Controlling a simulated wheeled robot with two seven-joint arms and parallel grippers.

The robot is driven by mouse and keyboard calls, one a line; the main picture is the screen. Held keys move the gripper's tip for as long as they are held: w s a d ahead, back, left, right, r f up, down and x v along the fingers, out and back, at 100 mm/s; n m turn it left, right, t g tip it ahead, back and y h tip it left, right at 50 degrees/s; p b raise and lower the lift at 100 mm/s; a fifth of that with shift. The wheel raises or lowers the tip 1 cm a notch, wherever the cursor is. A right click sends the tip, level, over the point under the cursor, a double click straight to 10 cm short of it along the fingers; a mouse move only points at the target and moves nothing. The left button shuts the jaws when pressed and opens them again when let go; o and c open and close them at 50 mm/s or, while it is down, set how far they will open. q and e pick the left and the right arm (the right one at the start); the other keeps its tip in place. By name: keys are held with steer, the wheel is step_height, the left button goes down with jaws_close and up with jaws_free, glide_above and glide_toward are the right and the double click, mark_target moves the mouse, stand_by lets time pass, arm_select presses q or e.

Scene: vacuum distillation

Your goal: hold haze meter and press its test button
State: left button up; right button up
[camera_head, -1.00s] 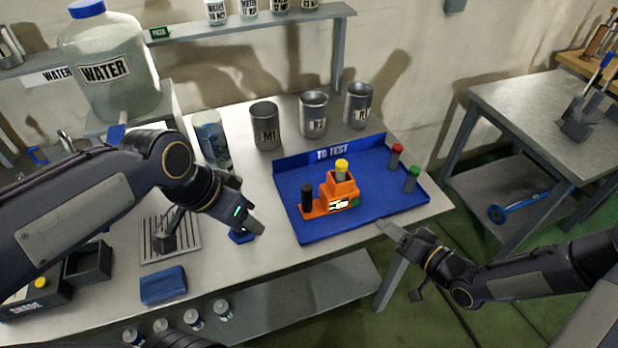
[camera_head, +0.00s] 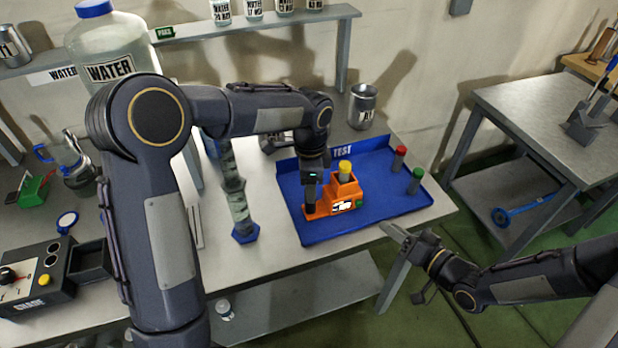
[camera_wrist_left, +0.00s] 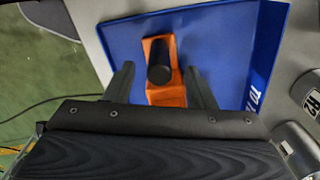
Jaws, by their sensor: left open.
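The orange haze meter (camera_head: 345,194) stands on the blue tray (camera_head: 393,213) with a yellow-capped vial (camera_head: 345,167) in its top. A green button (camera_head: 358,201) shows on its right side. Its upright black handle (camera_wrist_left: 159,62) is at its left end. My left gripper (camera_head: 312,190) points down over this handle. In the left wrist view its open fingers stand on either side of the handle, with gaps visible. My right gripper (camera_head: 398,234) is off the tray's front right corner, away from the meter; its finger opening is unclear.
Red-capped (camera_head: 399,158) and green-capped (camera_head: 415,181) vials stand at the tray's right. A metal beaker (camera_head: 363,106) stands behind the tray. My left arm hides much of the left table.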

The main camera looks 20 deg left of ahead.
mark_target(332, 194)
arm_select(q)
step_height(332, 194, down, 6)
steer(key=shift+f, duration=0.15)
stand_by(0.3)
